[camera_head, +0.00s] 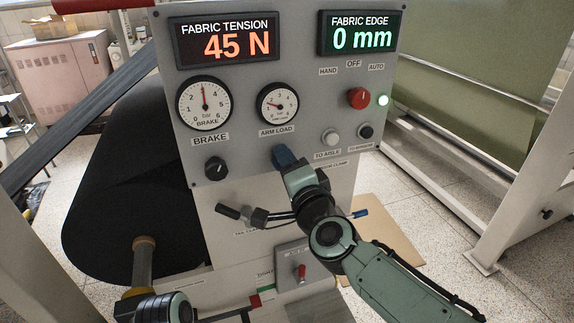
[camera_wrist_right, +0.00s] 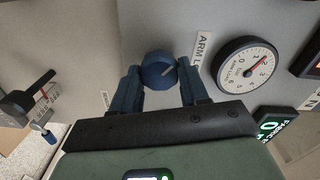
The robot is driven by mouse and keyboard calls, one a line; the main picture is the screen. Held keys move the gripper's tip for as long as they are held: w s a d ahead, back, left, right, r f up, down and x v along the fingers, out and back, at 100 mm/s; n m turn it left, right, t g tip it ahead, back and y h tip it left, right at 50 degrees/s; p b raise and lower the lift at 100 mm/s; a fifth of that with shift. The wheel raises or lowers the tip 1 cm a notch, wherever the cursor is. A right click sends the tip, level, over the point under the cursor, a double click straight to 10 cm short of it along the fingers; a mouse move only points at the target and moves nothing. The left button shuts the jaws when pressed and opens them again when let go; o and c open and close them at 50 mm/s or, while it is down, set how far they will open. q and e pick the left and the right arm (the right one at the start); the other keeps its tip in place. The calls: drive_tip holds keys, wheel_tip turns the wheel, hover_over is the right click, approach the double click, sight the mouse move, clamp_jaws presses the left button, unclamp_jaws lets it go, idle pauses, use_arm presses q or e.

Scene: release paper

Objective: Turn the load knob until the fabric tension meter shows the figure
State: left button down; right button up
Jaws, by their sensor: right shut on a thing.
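The fabric tension meter (camera_head: 226,41) on the grey panel shows 45 N in orange. The load knob (camera_wrist_right: 158,71) is round and blue with a pale pointer mark, below the ARM LOAD label. My right gripper (camera_head: 283,157) is at this knob, and its body hides most of the knob in the head view. In the right wrist view the two fingers of my right gripper (camera_wrist_right: 160,88) stand either side of the knob, shut on it. The ARM LOAD gauge (camera_head: 277,104) also shows in the wrist view (camera_wrist_right: 247,67). My left gripper's fingers are not visible.
The fabric edge display (camera_head: 360,34) reads 0 mm. A brake gauge (camera_head: 204,103), a black brake knob (camera_head: 215,167) and a red selector (camera_head: 358,98) share the panel. A black lever (camera_head: 238,214) sticks out below it. A large black roll (camera_head: 130,185) stands left.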

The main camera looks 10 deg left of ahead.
idle(0.3)
drive_tip(key=o, duration=1.1)
drive_tip(key=shift+c, duration=0.2)
drive_tip(key=shift+s, duration=0.1)
drive_tip(key=b+v, duration=0.1)
drive_tip(key=v, duration=1.2)
drive_tip(key=shift+d, duration=0.15)
